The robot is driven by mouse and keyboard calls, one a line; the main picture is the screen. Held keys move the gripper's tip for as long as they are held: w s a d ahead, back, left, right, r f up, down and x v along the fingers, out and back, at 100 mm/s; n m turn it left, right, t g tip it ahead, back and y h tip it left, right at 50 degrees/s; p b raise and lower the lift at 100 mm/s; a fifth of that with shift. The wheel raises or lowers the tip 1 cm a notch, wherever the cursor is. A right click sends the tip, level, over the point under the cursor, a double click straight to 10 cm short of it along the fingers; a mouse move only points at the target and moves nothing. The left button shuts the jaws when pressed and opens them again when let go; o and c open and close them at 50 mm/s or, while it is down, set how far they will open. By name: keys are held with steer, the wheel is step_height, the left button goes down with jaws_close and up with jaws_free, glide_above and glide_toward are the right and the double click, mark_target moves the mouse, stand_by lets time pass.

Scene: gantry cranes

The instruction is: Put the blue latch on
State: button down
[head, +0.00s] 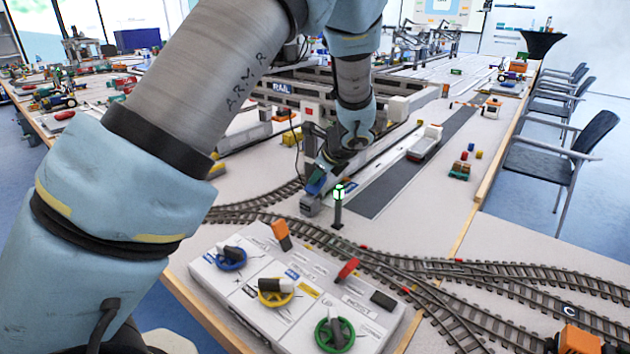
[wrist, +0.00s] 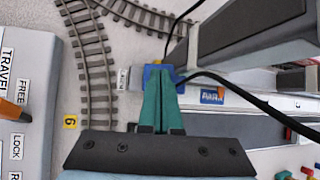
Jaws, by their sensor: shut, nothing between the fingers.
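A small blue part (head: 316,186), which looks like the blue latch, sits at the near end of the crane's rail base, just above a grey block (head: 310,205). In the wrist view the blue part (wrist: 152,73) shows around the tips of my gripper's teal fingers. My gripper (wrist: 161,72) is shut with nothing between the fingers. In the head view my gripper (head: 325,165) points down at the blue part. I cannot tell whether the fingertips touch it. The fingers hide part of it, so its position is unclear.
A white control panel (head: 240,290) with blue, yellow and green wheels and orange and red levers stands in front. Curved train tracks (head: 400,265) run beside it. A green-lit signal post (head: 338,205) stands right of my gripper. Black cables (wrist: 205,80) cross near the fingertips.

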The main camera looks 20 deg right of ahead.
steer(key=shift+w+d+f, duration=0.3)
steer(key=shift+d+f, duration=0.3)
steer(key=shift+f, duration=0.1)
stand_by(1.0)
steer(key=shift+r, duration=0.1)
steer(key=shift+s+a+r+p, duration=0.2)
steer(key=shift+s+a+r, duration=0.15)
steer(key=shift+a+r, duration=0.35)
steer(key=shift+s+a+r+p, duration=0.15)
steer(key=shift+s+a+r, duration=0.15)
steer(key=shift+a+r, duration=0.35)
steer(key=shift+d+r, duration=0.1)
steer(key=a+r, duration=0.1)
steer(key=s+a+r, duration=0.1)
steer(key=a+r+p, duration=0.1)
steer(key=shift+s+r, duration=0.25)
steer(key=shift+s, duration=0.05)
stand_by(0.3)
